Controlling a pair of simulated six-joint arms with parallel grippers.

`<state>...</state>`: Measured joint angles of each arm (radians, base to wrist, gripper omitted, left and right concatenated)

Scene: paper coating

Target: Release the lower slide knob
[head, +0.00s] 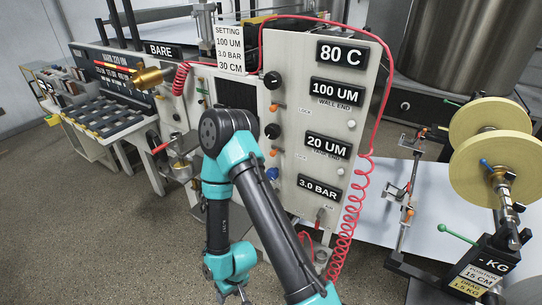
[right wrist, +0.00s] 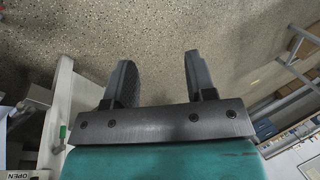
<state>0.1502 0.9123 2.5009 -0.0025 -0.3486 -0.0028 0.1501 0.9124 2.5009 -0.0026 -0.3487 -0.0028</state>
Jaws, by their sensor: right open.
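A light grey control panel (head: 327,77) carries an upper black knob (head: 272,80) and a lower black knob (head: 272,131) along its left side. A small orange lever (head: 274,152) and a blue button (head: 272,174) sit below the lower knob. None is clearly marked as a slide knob. My right gripper (head: 234,292) hangs low at the bottom edge of the head view, below and left of the panel and well apart from the knobs. In the right wrist view its two dark fingers (right wrist: 157,78) are spread, with only floor between them. My left gripper is not in view.
My teal arm crosses in front of the panel's lower left. A coiled red hose (head: 344,225) hangs along its right edge. A cream roll on a stand (head: 490,150) is at the right. Speckled floor (head: 90,230) is open at the left.

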